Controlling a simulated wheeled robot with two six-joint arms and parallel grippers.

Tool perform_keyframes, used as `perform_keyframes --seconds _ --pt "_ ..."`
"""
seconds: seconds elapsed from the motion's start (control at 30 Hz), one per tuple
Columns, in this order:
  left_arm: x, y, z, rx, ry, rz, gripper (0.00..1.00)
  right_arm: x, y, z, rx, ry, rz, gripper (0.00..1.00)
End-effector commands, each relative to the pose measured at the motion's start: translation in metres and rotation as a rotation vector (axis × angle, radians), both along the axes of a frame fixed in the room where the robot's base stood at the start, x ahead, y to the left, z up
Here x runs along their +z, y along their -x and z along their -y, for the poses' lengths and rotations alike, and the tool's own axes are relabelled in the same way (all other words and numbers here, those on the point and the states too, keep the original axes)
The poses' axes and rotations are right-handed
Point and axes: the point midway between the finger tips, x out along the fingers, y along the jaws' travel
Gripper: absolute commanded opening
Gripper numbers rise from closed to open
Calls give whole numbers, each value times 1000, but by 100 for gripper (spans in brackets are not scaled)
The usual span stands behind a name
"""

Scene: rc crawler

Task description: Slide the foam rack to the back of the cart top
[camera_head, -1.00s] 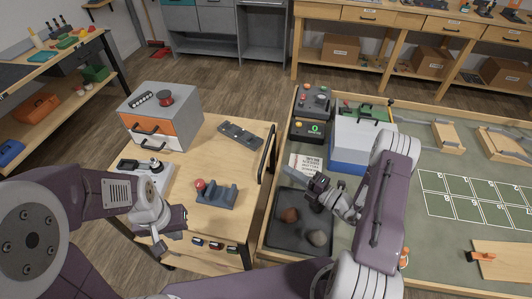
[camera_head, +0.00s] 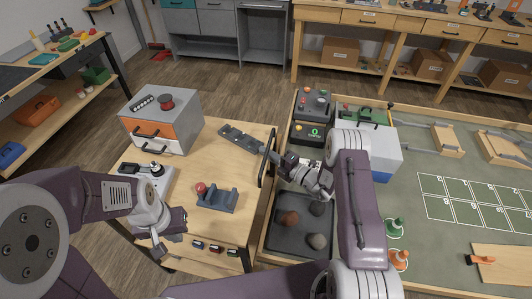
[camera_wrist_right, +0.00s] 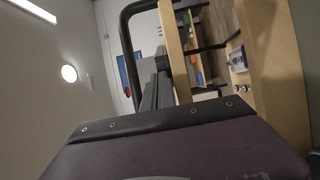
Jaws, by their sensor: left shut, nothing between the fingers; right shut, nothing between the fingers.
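The cart top (camera_head: 190,174) is light wood. A blue-grey block with raised ends (camera_head: 218,200) sits near its front, with a red ball (camera_head: 201,188) at its left end. A long dark grey slotted piece (camera_head: 238,138) lies near the back right. I cannot tell for certain which is the foam rack. My right gripper (camera_head: 270,154) is shut and empty at the cart's right edge, by the black handle rail and the grey piece's right end; contact is unclear. It also shows in the right wrist view (camera_wrist_right: 158,82). My left gripper (camera_head: 159,248) is shut and empty at the cart's front left.
A grey cabinet with an orange drawer (camera_head: 160,118) stands at the cart's back left. A black handle rail (camera_head: 267,163) rises on the right. Beyond a gap, a tray with rocks (camera_head: 282,243) lies on the table.

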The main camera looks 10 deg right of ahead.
Motion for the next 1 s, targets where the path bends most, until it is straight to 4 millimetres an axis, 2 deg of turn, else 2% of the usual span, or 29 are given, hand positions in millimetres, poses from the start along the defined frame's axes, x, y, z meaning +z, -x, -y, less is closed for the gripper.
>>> perform_keyframes --seconds 0.23,0.4,0.57,1.0 --pt "-3 0 0 0 0 0 0 -2 -2 0 1 0 1 0" --pt "-22 0 0 0 0 0 0 -5 -30 2 2 2 5 0" --pt "-28 0 0 0 0 0 0 -2 -46 3 1 1 2 0" --pt "-26 0 0 0 0 0 0 0 -45 5 1 0 0 0"
